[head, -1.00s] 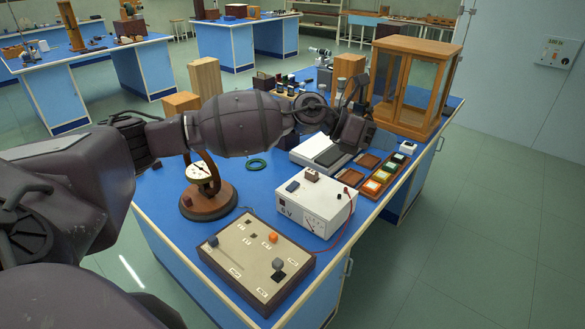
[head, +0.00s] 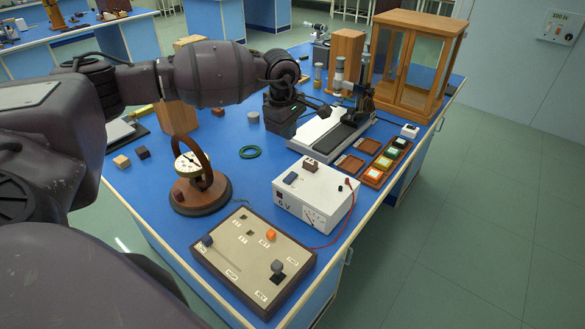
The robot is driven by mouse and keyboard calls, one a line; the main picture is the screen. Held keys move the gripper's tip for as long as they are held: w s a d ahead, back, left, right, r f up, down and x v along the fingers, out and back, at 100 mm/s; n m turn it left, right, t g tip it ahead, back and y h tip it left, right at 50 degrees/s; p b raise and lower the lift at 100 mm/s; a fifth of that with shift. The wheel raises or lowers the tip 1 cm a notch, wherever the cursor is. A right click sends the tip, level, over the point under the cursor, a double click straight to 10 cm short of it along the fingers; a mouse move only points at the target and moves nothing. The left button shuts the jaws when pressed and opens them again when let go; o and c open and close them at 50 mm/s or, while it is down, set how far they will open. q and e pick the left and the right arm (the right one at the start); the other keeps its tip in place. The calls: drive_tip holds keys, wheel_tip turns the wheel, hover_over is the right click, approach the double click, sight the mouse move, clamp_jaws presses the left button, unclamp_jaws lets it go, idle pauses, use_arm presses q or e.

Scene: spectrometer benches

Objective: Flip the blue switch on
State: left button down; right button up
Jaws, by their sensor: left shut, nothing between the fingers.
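A white power supply box (head: 316,207) stands near the bench's right edge, with a dial and "6 V" on its front. A dark blue switch (head: 290,178) sits on its top at the left, beside a brown block-like part (head: 311,166). I cannot tell which way the blue switch is set. My left gripper (head: 326,111) is shut and empty, well behind the box and above the bench near a white and black instrument (head: 331,138). It touches neither the box nor the switch. My right gripper is out of view.
A beige control panel (head: 250,258) with an orange knob and grey knobs lies in front of the box. A round-based meter (head: 200,195) stands left. A tray of coloured blocks (head: 386,160) and a glass-sided wooden case (head: 418,65) are behind right. A red wire runs beside the box.

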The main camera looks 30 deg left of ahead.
use_arm(q)
drive_tip(key=shift+f, duration=0.15)
approach(293, 175)
drive_tip(key=f, duration=0.4)
drive_tip(key=w+f, duration=0.1)
drive_tip(key=f, duration=0.1)
drive_tip(key=shift+p, duration=0.3)
drive_tip(key=shift+w+f, duration=0.15)
drive_tip(key=shift+f, duration=0.55)
drive_tip(key=shift+f, duration=0.1)
drive_tip(key=shift+w+f+g+b, duration=0.1)
drive_tip(key=shift+f+g+b, duration=0.4)
drive_tip(key=shift+b, duration=0.35)
drive_tip(key=shift+r, duration=0.2)
